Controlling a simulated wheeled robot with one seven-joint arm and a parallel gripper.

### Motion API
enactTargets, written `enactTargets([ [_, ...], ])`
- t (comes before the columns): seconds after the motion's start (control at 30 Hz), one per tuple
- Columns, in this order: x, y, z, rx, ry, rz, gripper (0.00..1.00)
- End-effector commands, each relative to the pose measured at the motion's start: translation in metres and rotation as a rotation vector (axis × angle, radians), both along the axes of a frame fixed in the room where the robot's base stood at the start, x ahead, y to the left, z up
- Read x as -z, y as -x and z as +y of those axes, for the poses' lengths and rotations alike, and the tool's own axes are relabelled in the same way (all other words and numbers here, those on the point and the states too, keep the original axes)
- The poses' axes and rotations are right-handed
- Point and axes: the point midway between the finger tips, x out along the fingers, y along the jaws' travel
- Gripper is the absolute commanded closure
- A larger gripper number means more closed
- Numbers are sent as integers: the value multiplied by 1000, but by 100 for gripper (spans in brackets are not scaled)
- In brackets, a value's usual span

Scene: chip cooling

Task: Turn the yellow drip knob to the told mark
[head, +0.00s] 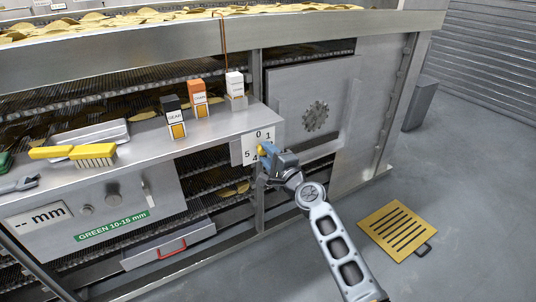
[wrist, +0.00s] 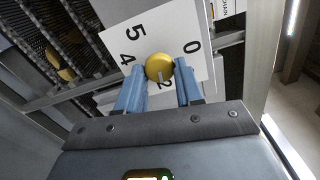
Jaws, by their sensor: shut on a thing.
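The yellow drip knob (head: 262,149) sits on a white numbered plate (head: 249,142) at the right end of the steel shelf. My gripper (head: 266,153) is at the knob. In the wrist view the round yellow knob (wrist: 160,66) is between the two blue fingers of my gripper (wrist: 160,82), which are shut on it. The plate (wrist: 124,31) shows 5, 4, 0 and part of a 2 there; in the head view 0, 1, 5 and part of 4 show. The fingers hide other marks. I cannot tell clearly which mark the knob points to.
Black, orange and white boxes (head: 197,98) stand on the shelf above the plate. A yellow brush (head: 95,152) lies further left. A grey door with a gear emblem (head: 316,116) is right of the plate. A yellow floor grate (head: 398,230) lies on open floor at right.

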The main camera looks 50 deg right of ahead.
Motion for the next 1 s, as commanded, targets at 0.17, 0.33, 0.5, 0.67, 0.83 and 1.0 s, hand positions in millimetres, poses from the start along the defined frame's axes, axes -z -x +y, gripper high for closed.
enactTargets([
  [0.17,1,1,-1,3,-3,2,95],
  [0.33,2,1,-1,3,-3,2,95],
  [0.5,1,1,-1,2,-2,1,49],
  [0.67,1,0,0,1,-1,1,41],
  [0.83,1,1,0,1,-1,1,41],
  [1.0,1,14,4,1,-2,2,41],
])
